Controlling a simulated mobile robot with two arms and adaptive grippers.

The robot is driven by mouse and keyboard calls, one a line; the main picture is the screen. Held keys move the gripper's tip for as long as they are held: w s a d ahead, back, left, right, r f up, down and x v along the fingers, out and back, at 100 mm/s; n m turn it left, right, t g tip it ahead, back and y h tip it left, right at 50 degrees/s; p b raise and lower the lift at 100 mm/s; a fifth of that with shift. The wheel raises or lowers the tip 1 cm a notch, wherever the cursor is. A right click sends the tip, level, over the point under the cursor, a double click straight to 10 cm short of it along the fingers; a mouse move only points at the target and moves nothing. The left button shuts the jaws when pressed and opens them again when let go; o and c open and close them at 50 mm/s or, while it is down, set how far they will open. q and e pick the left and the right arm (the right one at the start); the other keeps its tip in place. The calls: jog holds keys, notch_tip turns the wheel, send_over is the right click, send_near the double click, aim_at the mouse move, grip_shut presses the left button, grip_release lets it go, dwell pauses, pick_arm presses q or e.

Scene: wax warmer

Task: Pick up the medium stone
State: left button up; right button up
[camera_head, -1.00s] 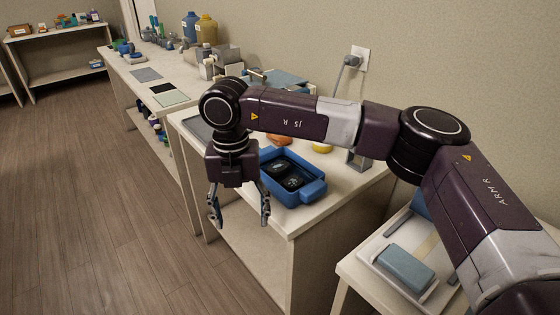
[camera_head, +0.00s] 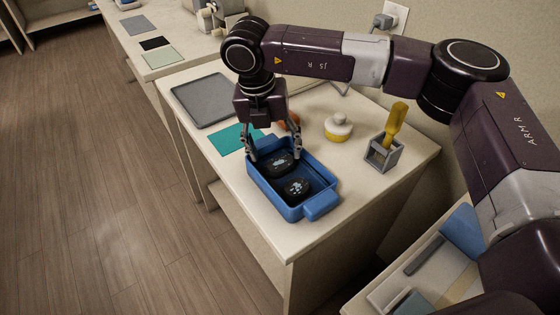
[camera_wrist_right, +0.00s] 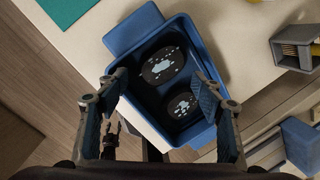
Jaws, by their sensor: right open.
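Two black stones with pale blue markings lie in a blue open tub. The farther stone (camera_head: 278,163) looks a little larger than the nearer one (camera_head: 297,187). In the wrist view these are the upper stone (camera_wrist_right: 163,66) and the lower stone (camera_wrist_right: 181,105). I cannot tell for certain which is the medium one. The tub's blue rim and handle (camera_head: 323,207) show at its near end. My right gripper (camera_head: 274,157) points down over the tub, open and empty, its fingers on either side of the farther stone. Contact cannot be told. My left gripper is out of view.
A teal sheet (camera_head: 236,139) and a grey tray (camera_head: 203,99) lie behind the tub. To its right stand a yellow jar with a pale lid (camera_head: 338,127) and a grey holder (camera_head: 383,155) with a yellow-handled tool. The tub walls surround the stones closely.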

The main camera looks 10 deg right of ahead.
aim_at(279, 163)
jog(key=shift+d+f+p, duration=0.25)
jog(key=shift+f+p, duration=0.15)
jog(key=shift+f, duration=0.2)
jog(key=f, duration=0.3)
jog(key=shift+w+d+p, duration=0.3)
jog(key=shift+w+d, duration=0.05)
jog(key=shift+w, duration=0.05)
jog(key=shift+f, duration=0.3)
jog(key=c, duration=0.5)
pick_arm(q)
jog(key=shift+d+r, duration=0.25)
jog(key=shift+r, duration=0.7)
pick_arm(e)
jog(key=c, duration=0.6)
